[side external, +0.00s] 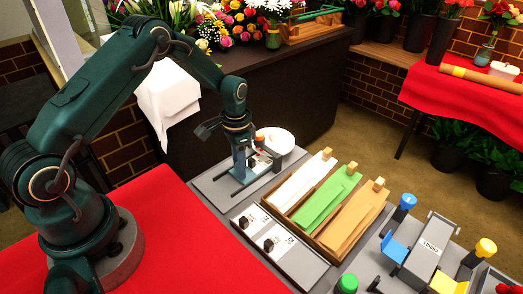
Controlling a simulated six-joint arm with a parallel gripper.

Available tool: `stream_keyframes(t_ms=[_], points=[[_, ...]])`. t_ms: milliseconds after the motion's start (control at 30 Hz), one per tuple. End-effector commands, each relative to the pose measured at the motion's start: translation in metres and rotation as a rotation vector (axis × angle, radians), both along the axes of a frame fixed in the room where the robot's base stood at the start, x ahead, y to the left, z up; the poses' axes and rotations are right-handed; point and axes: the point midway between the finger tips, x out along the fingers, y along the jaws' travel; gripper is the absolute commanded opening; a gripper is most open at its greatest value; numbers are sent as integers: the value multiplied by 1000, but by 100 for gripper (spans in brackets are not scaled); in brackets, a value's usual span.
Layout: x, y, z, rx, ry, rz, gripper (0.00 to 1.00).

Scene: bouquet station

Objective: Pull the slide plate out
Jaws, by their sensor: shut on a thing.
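My gripper (242,177) points down over a grey base plate (213,193) at the centre of the side external view. It is shut, and its fingers hide most of what lies between them, which appears to be part of the slide plate. A small pale piece with dark and orange parts (262,158) shows just right of the fingers; I cannot tell whether it is the slide plate. Two light plates with black knobs and printed labels, one at the left (258,222) and one at the right (281,246), lie in front of the gripper.
A wooden tray (333,253) with white, green and wood-coloured slats stands to the right. A white round container (276,139) stands close behind the gripper. A grey device (427,250) with blue and yellow parts is at front right. Red cloth (180,235) covers the front left.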

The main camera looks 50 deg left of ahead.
Motion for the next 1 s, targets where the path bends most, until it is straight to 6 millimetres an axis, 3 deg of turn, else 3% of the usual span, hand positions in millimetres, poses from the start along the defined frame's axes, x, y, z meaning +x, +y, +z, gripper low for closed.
stream_keyframes(t_ms=[800,1000], points=[[0,0,1,-1,0,0,0],[-11,0,1,-1,0,1,0]])
